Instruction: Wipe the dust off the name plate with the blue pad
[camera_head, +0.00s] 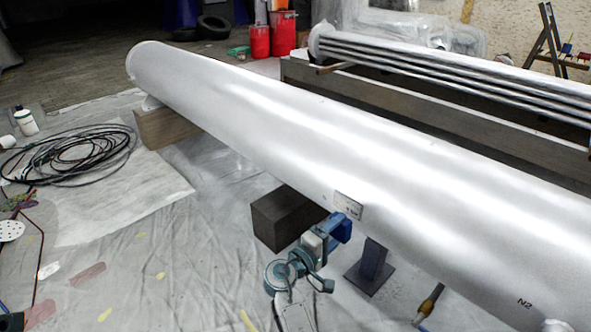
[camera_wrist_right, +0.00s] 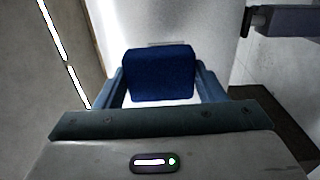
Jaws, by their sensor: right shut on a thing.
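The name plate (camera_head: 348,205) is a small grey rectangle with dark marks on the lower side of a long silver cylinder (camera_head: 400,160). My right gripper (camera_head: 328,236) is just below the plate in the head view. It is shut on the blue pad (camera_head: 341,227), which also fills the space between the fingers in the right wrist view (camera_wrist_right: 159,72). In the wrist view a thin strip of what looks like the plate (camera_wrist_right: 168,44) shows past the pad's far edge. I cannot tell whether the pad touches the cylinder. My left gripper is not in view.
A dark block (camera_head: 285,215) stands on the sheeted floor left of my right gripper. A dark metal support (camera_head: 371,266) stands close on its right, under the cylinder. Coiled black cable (camera_head: 75,155) lies at the left. The sheet in the lower left middle is mostly clear.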

